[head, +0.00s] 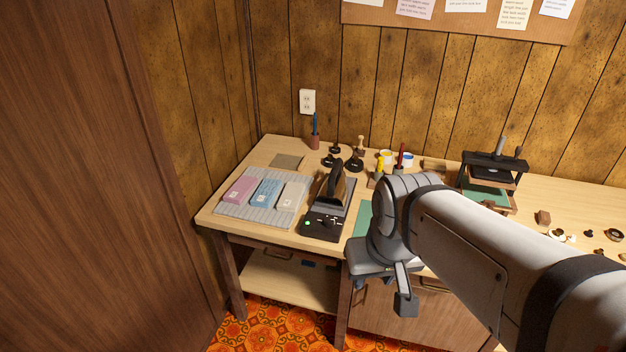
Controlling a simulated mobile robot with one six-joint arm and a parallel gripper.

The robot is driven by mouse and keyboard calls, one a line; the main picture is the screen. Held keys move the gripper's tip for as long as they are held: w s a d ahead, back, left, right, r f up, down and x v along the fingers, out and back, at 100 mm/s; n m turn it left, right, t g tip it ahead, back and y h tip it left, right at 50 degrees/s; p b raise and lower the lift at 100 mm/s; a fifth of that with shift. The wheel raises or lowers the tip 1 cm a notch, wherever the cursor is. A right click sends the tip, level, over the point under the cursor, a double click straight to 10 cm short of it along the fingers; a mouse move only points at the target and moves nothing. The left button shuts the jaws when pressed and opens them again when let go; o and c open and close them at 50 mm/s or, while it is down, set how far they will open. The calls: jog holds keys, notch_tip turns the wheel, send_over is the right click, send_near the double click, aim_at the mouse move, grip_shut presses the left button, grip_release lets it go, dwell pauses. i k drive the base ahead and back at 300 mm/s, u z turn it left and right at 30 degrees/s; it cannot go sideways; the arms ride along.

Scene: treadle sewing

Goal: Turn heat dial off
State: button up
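A black heated press-like device (323,226) with a dark upright handle (337,184) stands on the bench, left of my arm. Its front panel has a lit green light and small light-coloured controls. A small knob-like control (336,221) is there, but its marking and setting are too small to read. My gripper (384,293) hangs in front of the bench's front edge, to the right of and nearer than the device. Its fingers look apart and nothing shows between them. It touches no control.
A grey ribbed mat (226,209) with pink, blue and white packs lies left of the device. Stamps, paint pots and a green sheet (363,217) are behind and right. A black press (490,172) stands further right. A brown door panel (95,180) fills the left.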

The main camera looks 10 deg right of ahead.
aim_at(329, 221)
jog(key=u, duration=0.05)
jog(key=i, duration=1)
jog(key=z, duration=0.75)
jog(key=k, duration=0.4)
jog(key=u, duration=0.5)
